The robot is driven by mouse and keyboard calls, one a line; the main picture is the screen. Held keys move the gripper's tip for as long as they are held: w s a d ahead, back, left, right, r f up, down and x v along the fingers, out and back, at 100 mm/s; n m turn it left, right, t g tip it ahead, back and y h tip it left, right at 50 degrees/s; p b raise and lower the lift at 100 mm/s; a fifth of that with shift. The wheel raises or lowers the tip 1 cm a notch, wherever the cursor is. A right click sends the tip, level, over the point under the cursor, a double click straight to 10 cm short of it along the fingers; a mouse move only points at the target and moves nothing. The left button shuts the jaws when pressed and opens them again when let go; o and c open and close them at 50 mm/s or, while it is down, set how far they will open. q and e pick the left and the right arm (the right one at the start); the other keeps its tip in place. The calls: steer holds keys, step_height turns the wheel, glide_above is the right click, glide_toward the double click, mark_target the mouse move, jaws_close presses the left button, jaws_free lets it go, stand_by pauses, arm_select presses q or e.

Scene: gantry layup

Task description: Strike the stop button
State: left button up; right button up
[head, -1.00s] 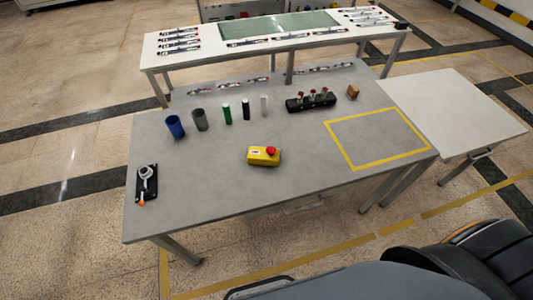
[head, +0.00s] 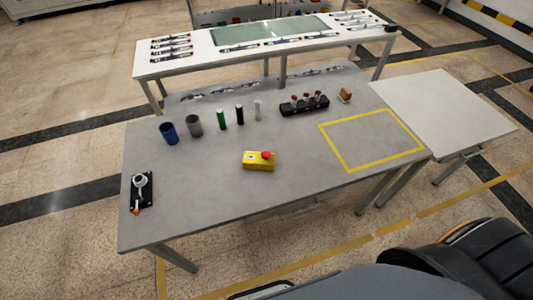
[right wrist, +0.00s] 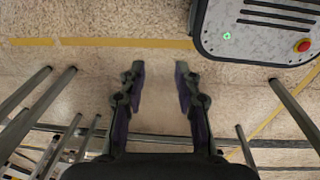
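The stop button is a red mushroom cap (head: 267,155) on a yellow box (head: 257,165). The box sits on the grey table near the middle of its front half, in the head view. Nothing touches it. My right gripper (right wrist: 160,82) shows in the right wrist view with its two fingers apart and nothing between them. It hangs over bare floor, away from the button. The right wrist view does not show the yellow box. My left gripper is in neither view.
On the grey table (head: 210,190) stand a blue cup (head: 168,133), a grey cup (head: 194,125), several small cylinders, a black block with knobs (head: 304,107) and a black lever fixture (head: 140,191). A yellow-taped square (head: 370,140) is empty. A white table (head: 445,110) adjoins at right.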

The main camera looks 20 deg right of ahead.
jaws_close()
stand_by(1.1)
